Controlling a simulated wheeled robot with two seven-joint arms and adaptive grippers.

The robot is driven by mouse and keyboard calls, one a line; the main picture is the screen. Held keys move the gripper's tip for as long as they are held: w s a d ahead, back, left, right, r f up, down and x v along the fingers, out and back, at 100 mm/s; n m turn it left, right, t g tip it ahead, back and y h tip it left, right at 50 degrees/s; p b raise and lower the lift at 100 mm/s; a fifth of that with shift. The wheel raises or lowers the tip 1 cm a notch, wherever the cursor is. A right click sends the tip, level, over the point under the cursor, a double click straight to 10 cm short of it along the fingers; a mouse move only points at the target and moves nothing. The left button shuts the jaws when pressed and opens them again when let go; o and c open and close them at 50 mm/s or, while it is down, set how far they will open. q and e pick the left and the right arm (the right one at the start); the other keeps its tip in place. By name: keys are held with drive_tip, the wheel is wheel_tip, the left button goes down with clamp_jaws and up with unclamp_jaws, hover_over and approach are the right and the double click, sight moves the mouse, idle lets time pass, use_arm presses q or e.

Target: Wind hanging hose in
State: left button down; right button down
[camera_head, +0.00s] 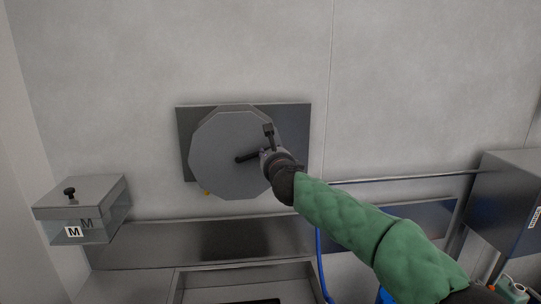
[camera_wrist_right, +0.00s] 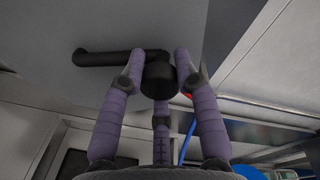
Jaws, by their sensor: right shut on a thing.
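A grey many-sided reel disc (camera_head: 222,150) stands on a dark backing plate (camera_head: 296,115) on the wall. A black crank arm (camera_head: 246,158) is on its face; it also shows in the right wrist view (camera_wrist_right: 105,57). My right gripper (camera_head: 268,149), at the disc's right side, is shut on the crank's round black knob (camera_wrist_right: 158,80), with purple fingers on both sides of it. A blue hose (camera_head: 320,262) hangs below and right of the reel, partly behind my green-sleeved right arm; it also shows in the right wrist view (camera_wrist_right: 187,140). My left gripper is not in view.
A clear box with a knobbed lid (camera_head: 85,192) and M labels is at the left. A metal ledge (camera_head: 190,240) runs below the reel. A grey cabinet (camera_head: 510,195) and a horizontal rail (camera_head: 415,177) are at the right. The wall above the reel is bare.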

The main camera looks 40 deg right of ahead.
drive_tip(key=shift+f, duration=0.15)
drive_tip(key=c, duration=0.9)
unclamp_jaws()
drive_tip(key=v, duration=1.2)
